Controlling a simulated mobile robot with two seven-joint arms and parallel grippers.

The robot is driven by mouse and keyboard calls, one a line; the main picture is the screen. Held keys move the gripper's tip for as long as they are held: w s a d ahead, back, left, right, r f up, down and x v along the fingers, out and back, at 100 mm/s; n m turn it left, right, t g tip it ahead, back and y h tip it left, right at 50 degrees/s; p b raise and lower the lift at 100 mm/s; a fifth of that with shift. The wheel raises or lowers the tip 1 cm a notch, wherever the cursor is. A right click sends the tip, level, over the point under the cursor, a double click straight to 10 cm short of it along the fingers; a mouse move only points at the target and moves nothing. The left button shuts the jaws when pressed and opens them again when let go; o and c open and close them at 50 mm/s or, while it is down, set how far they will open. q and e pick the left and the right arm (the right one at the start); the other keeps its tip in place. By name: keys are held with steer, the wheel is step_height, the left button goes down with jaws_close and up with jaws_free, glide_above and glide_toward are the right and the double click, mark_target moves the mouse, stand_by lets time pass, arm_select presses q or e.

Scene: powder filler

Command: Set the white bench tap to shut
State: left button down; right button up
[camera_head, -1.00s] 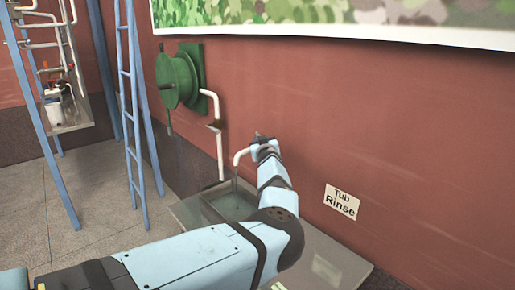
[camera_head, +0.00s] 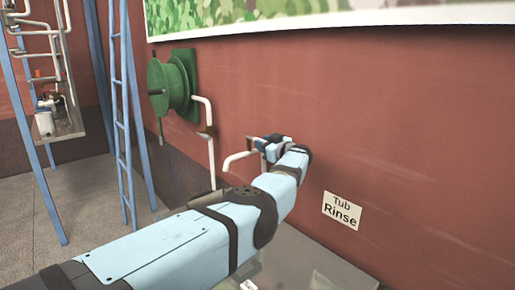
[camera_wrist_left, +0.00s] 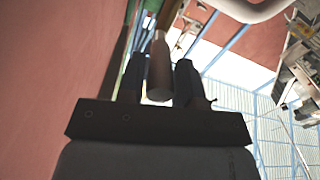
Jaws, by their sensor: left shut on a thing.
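The white bench tap (camera_head: 238,158) sticks out from the red wall, its white spout curving down to the left. Its white pipe also shows at the top of the left wrist view (camera_wrist_left: 255,9). My left gripper (camera_head: 265,143) is at the tap, close to the wall. In the left wrist view its two dark fingers (camera_wrist_left: 159,75) are closed around a greyish-brown rod-like handle (camera_wrist_left: 159,68). I take this for the tap's lever; the fingers and shade hide part of it. My right gripper is not in view.
A green wheel-like reel (camera_head: 173,82) and a second white pipe (camera_head: 208,115) are on the wall to the left. A "Tub Rinse" sign (camera_head: 342,210) is on the right. A blue ladder (camera_head: 121,110) stands left. My arm hides much of the bench (camera_head: 318,268).

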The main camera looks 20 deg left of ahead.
arm_select(q)
steer(key=shift+w+r, duration=0.1)
steer(key=shift+r, duration=0.05)
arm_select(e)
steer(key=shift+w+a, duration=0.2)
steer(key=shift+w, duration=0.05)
arm_select(q)
steer(key=shift+r, duration=0.1)
steer(key=c, duration=0.8)
jaws_free()
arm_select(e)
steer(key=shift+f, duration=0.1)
